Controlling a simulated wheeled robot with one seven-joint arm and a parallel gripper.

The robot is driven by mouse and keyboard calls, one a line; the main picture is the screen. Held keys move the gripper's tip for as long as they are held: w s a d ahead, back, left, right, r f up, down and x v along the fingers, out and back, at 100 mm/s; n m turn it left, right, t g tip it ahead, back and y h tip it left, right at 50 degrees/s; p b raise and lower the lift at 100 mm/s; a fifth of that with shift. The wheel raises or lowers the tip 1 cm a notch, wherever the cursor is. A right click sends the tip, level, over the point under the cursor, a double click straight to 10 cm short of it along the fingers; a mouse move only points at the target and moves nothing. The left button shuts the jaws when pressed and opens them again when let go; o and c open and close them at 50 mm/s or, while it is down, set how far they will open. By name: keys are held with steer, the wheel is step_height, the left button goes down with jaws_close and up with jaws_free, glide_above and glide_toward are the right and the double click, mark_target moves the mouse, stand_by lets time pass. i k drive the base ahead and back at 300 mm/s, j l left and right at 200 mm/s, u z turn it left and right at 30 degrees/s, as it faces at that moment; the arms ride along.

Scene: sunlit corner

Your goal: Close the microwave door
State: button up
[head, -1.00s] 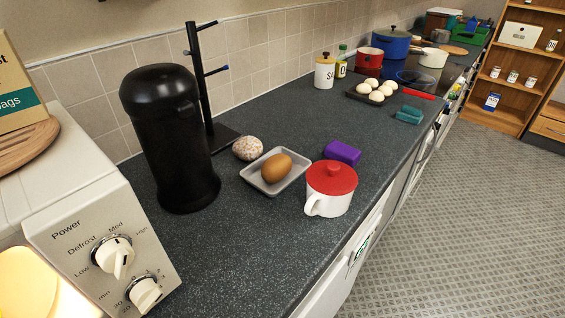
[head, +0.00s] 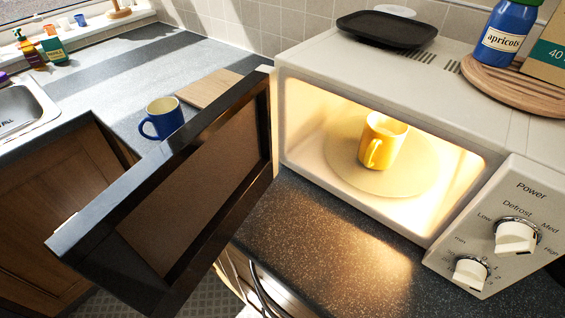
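The microwave (head: 480,118) is white and stands on the dark counter at the right of the head view. Its door (head: 190,185) is wide open, swung out to the left on its left-side hinge and reaching past the counter's front edge. The lit cavity holds a yellow mug (head: 382,142) on the round turntable (head: 345,165). The control panel with two white knobs (head: 515,236) is at the right. My gripper is not in view.
A blue mug (head: 163,117) and a wooden board (head: 208,88) are on the counter behind the door. A black tray (head: 386,30), a blue apricots jar (head: 508,35) and a round wooden board (head: 505,80) lie on top of the microwave. A sink (head: 22,108) is at far left.

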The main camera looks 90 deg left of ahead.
mark_target(148, 239)
steer(key=k+u, duration=0.35)
steer(key=k+j+u, duration=0.1)
steer(key=u, duration=0.25)
steer(key=l+u, duration=0.25)
steer(key=u, duration=0.25)
steer(key=l+u, duration=0.25)
steer(key=u, duration=0.2)
steer(key=l+u, duration=0.25)
steer(key=u, duration=0.25)
steer(key=i+l, duration=0.2)
steer(key=i, duration=0.2)
